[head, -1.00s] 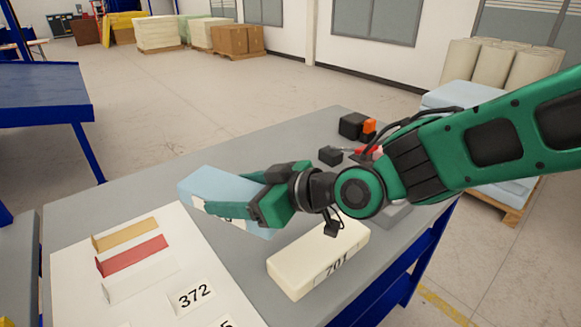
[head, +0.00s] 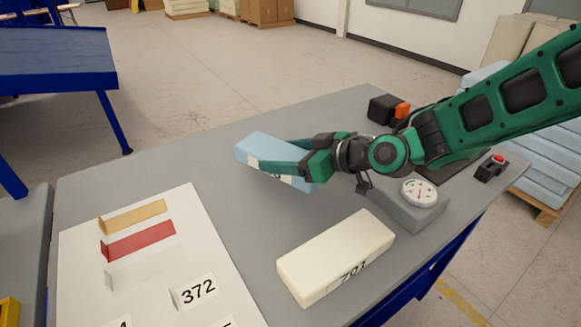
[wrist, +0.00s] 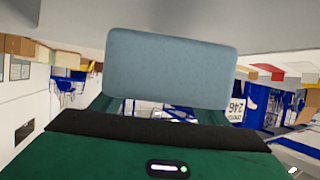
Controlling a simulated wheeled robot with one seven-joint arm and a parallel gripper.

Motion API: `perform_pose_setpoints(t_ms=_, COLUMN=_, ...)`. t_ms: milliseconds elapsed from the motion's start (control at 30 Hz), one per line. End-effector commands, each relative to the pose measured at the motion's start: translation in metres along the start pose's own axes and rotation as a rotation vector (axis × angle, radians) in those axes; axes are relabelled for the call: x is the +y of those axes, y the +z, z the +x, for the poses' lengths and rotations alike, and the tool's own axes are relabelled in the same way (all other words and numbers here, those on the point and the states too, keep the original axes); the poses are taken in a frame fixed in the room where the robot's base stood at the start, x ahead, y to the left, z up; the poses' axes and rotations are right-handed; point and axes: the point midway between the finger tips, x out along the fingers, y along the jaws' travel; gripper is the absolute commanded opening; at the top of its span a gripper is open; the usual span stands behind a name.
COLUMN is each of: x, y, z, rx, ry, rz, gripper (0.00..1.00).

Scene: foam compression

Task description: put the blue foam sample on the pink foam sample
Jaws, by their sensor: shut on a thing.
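The blue foam sample (head: 270,152) is a pale blue block. My gripper (head: 275,162) is shut on it, and its fingers lie along the block's sides. The block looks raised above the grey table (head: 170,165), but the exact gap is hard to tell. In the wrist view the blue foam sample (wrist: 170,70) fills the middle, ahead of my gripper. I see no pink foam sample in these views.
A cream block (head: 335,255) marked 701 lies on the table near the front. A white board (head: 170,290) with coloured strips is at left. A dial gauge (head: 420,193) on a grey base stands right of my gripper. The table's back left is clear.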

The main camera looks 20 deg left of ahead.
Motion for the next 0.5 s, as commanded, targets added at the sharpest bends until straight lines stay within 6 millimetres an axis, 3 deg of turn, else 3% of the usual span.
perform_pose_setpoints(t_ms=167, x=0.016, y=0.007, z=0.007, rx=0.001, ry=0.0, rz=0.0, gripper=0.47)
perform_pose_setpoints(t_ms=333, x=0.018, y=0.015, z=0.011, rx=-0.002, ry=-0.002, rz=0.002, gripper=0.47)
perform_pose_setpoints(t_ms=500, x=0.017, y=0.036, z=0.019, rx=-0.002, ry=-0.003, rz=0.003, gripper=0.47)
